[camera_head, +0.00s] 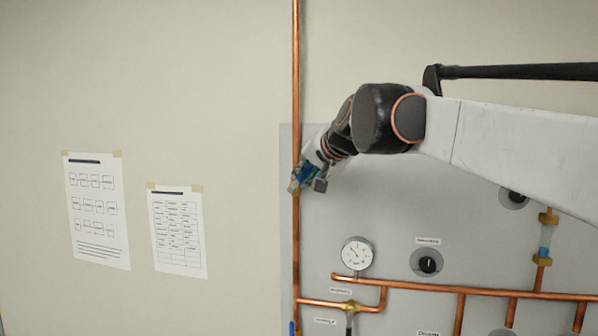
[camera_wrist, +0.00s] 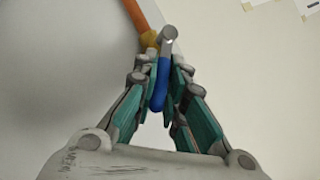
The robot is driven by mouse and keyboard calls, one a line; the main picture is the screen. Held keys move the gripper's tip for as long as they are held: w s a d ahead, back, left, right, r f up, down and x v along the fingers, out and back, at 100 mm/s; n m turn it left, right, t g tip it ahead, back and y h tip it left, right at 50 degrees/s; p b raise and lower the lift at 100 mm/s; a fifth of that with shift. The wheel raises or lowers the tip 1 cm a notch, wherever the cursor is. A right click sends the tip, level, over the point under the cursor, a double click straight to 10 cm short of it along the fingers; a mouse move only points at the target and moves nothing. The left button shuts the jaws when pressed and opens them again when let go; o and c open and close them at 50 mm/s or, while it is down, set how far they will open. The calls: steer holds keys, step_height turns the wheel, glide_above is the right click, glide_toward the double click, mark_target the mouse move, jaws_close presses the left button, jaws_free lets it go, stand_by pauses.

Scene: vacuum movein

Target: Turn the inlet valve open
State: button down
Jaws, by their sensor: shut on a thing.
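My gripper (camera_head: 304,176) is at a valve on the vertical copper pipe (camera_head: 296,80) at the panel's left edge. In the wrist view, the fingers of my gripper (camera_wrist: 163,82) are closed on the valve's blue handle (camera_wrist: 161,75), one on each side. The grey metal end of the handle sticks out past the fingertips, by the brass valve body (camera_wrist: 149,40). In the head view, the gripper hides most of this valve, and only a bit of brass (camera_head: 294,188) shows. No readable label marks it as the inlet valve.
A grey panel (camera_head: 390,215) carries a pressure gauge (camera_head: 357,253), a black knob (camera_head: 428,262) and a horizontal copper pipe (camera_head: 450,287). A brass valve (camera_head: 349,306) sits below the gauge. Another blue handle (camera_head: 292,327) shows at the bottom edge. Two paper sheets hang on the left wall.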

steer(key=shift+a, duration=0.1)
stand_by(0.5)
steer(key=c, duration=1.6)
jaws_free()
steer(key=shift+c, duration=0.2)
steer(key=shift+r, duration=0.1)
steer(key=v, duration=1.2)
steer(key=shift+a, duration=0.2)
steer(key=shift+r, duration=0.15)
